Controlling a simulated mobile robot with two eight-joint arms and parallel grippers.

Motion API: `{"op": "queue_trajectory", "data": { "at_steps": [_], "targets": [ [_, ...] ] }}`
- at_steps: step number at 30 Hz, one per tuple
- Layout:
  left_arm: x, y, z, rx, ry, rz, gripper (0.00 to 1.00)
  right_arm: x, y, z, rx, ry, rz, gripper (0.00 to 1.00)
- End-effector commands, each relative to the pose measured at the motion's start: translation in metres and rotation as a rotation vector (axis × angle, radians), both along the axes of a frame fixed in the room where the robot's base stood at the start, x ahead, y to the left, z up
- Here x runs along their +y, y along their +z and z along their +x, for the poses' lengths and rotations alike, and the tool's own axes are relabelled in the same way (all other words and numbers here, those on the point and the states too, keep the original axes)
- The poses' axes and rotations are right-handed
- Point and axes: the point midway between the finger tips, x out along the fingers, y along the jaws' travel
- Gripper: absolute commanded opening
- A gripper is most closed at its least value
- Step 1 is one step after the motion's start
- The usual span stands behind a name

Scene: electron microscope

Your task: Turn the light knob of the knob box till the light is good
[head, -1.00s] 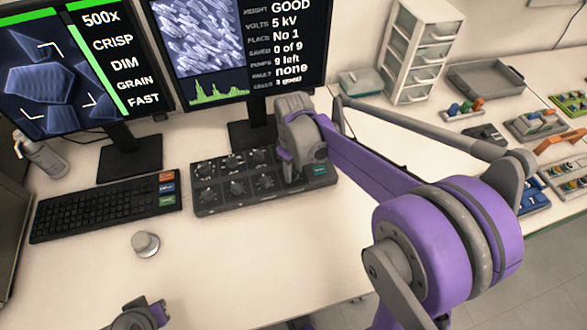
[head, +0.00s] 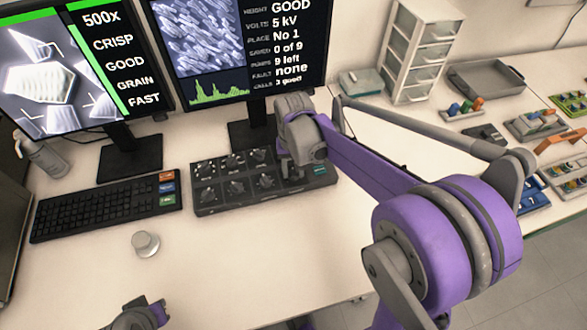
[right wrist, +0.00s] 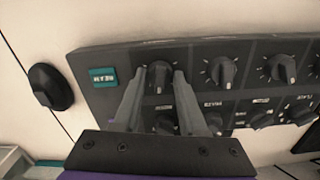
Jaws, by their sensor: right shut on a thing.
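The dark knob box (head: 215,200) lies on the desk, with two rows of black knobs. My right gripper (head: 298,172) is over its right end. In the right wrist view, the fingers of my right gripper (right wrist: 160,78) stand on either side of the light knob (right wrist: 160,77), beside the teal button (right wrist: 103,77), and are shut on it. Its label is too blurred to read. The left monitor (head: 80,65) reads 500x, CRISP, GOOD, GRAIN, FAST and shows a bright picture. My left gripper (head: 140,316) is partly cut off at the bottom edge; its jaws are unclear.
A keyboard (head: 105,208) and a round silver knob (head: 145,243) are left of the box. The right monitor (head: 245,45) stands behind it. A drawer unit (head: 420,50) and grey tray (head: 487,77) are at the back right. The desk in front of the box is clear.

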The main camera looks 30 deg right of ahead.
Motion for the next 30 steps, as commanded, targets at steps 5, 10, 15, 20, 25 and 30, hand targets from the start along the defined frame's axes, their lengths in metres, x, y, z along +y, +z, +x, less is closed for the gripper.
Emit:
{"op": "queue_trajectory", "data": {
  "at_steps": [5, 10, 15, 20, 25, 30],
  "targets": [
    [0.0000, 0.0001, 0.0000, 0.000, 0.000, 0.000, 0.00, -0.0001, 0.0002, 0.0002, -0.001, -0.038, 0.000, 0.00],
    [0.0000, 0.0001, 0.0000, 0.000, 0.000, 0.000, 0.00, -0.0001, 0.0003, 0.0002, -0.001, -0.048, 0.000, 0.00],
    [0.0000, 0.0001, 0.0000, 0.000, 0.000, 0.000, 0.00, -0.0001, 0.0003, 0.0003, -0.001, -0.048, 0.000, 0.00],
    [0.0000, 0.0001, 0.0000, 0.000, 0.000, 0.000, 0.00, -0.0001, 0.0003, 0.0003, -0.001, -0.048, 0.000, 0.47],
    [0.0000, 0.0000, 0.0000, 0.000, 0.000, 0.000, 0.00, -0.0001, 0.0002, 0.0002, -0.001, -0.048, 0.000, 0.71],
    [0.0000, 0.0000, 0.0000, 0.000, 0.000, 0.000, 0.00, 0.0000, 0.0001, 0.0001, 0.000, -0.047, 0.000, 0.71]
  ]
}}
